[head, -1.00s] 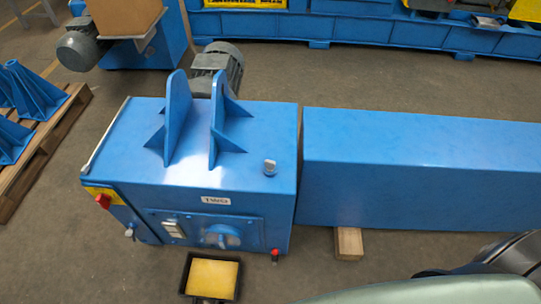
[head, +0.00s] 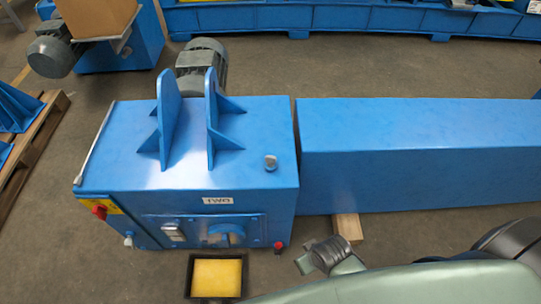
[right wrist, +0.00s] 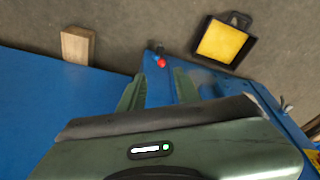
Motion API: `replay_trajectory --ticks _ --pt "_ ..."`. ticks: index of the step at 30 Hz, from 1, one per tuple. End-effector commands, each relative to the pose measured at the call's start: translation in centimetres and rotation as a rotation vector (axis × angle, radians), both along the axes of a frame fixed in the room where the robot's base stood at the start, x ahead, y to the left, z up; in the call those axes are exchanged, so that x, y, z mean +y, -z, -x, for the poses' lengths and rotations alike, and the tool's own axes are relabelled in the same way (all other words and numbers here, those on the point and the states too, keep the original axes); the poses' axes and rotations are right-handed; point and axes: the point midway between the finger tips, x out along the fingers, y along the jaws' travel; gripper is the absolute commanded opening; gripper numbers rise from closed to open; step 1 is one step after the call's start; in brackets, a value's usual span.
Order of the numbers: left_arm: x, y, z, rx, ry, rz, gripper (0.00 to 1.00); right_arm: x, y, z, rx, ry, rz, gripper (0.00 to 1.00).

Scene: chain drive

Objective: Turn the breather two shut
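The breather (head: 270,162) is a small silver knob standing on the top right front of the blue housing (head: 240,120), whose plate reads TWO (head: 217,201). It is not clearly visible in the right wrist view. My right gripper (right wrist: 160,82) shows in that view with its two green fingers apart and nothing held between them. Beyond the fingertips is a red knob (right wrist: 161,62), apart from them. In the head view the red knob (head: 279,246) sits low at the housing's front right. My left gripper is out of view.
A black tray with a yellow inside (head: 217,277) lies before the housing. A long blue guard (head: 410,150) extends right, with a wooden block (head: 347,227) under it. Two upright blue brackets (head: 168,115) stand on the housing. A pallet (head: 35,150) lies at left.

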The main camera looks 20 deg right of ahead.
Motion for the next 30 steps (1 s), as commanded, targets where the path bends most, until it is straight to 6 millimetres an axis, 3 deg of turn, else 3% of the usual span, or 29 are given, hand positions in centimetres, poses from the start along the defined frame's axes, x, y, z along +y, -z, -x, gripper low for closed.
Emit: replay_trajectory --ticks 1,5,9,12,18,23,26,30 --pt "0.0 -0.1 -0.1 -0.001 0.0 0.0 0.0 0.4 -2.0 -0.9 -0.018 -0.012 -0.007 0.33" --pt "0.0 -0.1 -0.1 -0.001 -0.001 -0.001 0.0 1.8 -6.7 -2.7 -0.055 -0.059 -0.036 0.33" --pt "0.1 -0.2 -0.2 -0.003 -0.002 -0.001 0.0 5.1 -12.3 -5.4 -0.117 -0.199 -0.097 0.33" --pt "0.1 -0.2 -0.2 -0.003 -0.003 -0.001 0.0 7.8 -14.6 -6.9 -0.144 -0.324 -0.137 0.33" --pt "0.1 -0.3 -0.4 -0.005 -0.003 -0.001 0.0 11.8 -16.6 -9.3 -0.176 -0.56 -0.186 0.33" --pt "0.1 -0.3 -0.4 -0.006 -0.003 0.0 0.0 13.6 -17.1 -11.8 -0.175 -0.753 -0.199 0.33" --pt "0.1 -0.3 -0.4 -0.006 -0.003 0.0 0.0 13.2 -16.9 -14.1 -0.155 -0.865 -0.187 0.33" --pt "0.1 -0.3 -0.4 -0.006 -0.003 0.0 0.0 9.8 -16.9 -18.9 -0.116 -0.944 -0.152 0.33"
